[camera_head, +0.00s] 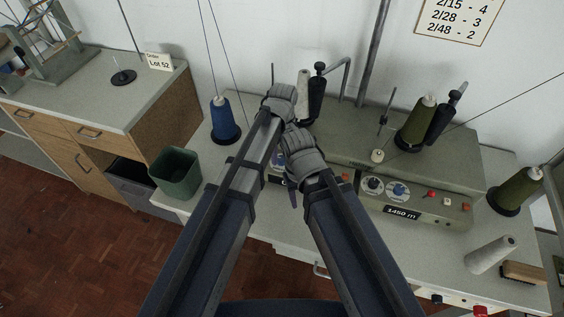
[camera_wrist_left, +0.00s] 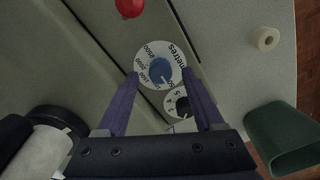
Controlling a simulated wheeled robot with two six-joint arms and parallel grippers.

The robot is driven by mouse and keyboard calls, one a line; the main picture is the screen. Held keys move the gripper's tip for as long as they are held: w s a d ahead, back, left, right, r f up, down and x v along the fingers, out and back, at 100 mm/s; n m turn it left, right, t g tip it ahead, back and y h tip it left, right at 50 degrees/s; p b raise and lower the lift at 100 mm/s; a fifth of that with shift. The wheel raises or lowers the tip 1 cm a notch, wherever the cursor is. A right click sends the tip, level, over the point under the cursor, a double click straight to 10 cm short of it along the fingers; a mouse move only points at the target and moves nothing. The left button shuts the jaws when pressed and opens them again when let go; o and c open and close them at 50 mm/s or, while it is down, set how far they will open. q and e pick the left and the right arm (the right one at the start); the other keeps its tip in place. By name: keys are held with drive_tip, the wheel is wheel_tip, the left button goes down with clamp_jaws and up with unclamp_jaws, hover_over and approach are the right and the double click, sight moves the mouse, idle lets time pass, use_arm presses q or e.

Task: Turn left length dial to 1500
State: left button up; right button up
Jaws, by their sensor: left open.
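The left length dial (camera_wrist_left: 159,69) shows in the left wrist view as a blue knob on a white ring marked in metres. Its pointer setting is too small to read. My left gripper (camera_wrist_left: 160,74) is open, one purple finger on either side of the dial; I cannot tell whether they touch it. In the head view my left gripper (camera_head: 292,192) is largely covered by my arms, which also cover most of the dial's panel. A smaller dial with a black knob (camera_wrist_left: 182,104) sits beside the length dial. My right gripper does not show.
A red knob (camera_wrist_left: 130,6) is near the length dial. A green bin (camera_head: 176,172) stands left of the station. A blue thread cone (camera_head: 223,118) stands behind. The right-hand panel display (camera_head: 402,213) reads 1450 m. A white cone (camera_head: 491,254) and brush (camera_head: 524,272) lie at right.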

use_arm(q)
drive_tip(key=shift+f+b, duration=0.5)
drive_tip(key=shift+f, duration=0.45)
drive_tip(key=shift+c, duration=0.2)
clamp_jaws()
